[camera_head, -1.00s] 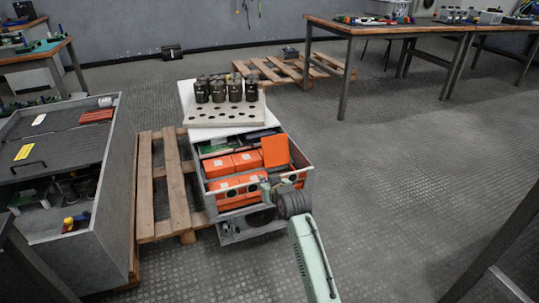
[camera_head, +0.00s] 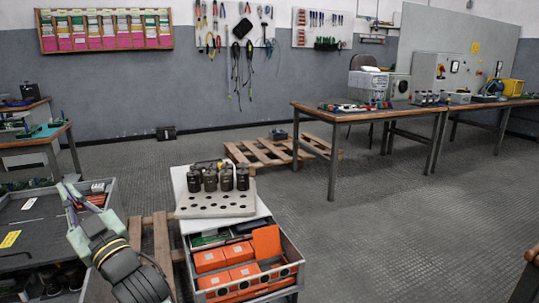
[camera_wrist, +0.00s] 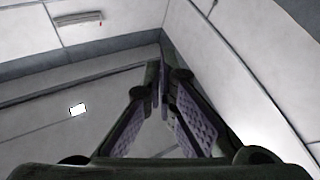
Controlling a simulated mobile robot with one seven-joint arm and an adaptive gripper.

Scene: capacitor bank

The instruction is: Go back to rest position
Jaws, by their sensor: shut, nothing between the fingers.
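My gripper (camera_head: 67,187) is at the lower left in the head view, with its fingers pointing up. In the wrist view the two fingers (camera_wrist: 160,85) meet at their tips with nothing between them. Behind them the wrist view shows only pale wall or ceiling panels (camera_wrist: 235,80). My gripper is raised in front of the grey cabinet at the left, apart from the capacitor bank cart (camera_head: 290,250). The cart holds several orange boxes (camera_head: 210,260), and dark capacitors (camera_head: 210,180) stand on a holed light plate (camera_head: 215,208) on its white top.
A grey cabinet (camera_head: 30,222) stands at the left, partly behind my arm. A wooden pallet (camera_head: 163,245) lies between it and the cart, and another pallet (camera_head: 250,156) lies behind. Workbenches (camera_head: 340,115) stand at the right. The floor (camera_head: 390,230) right of the cart is clear.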

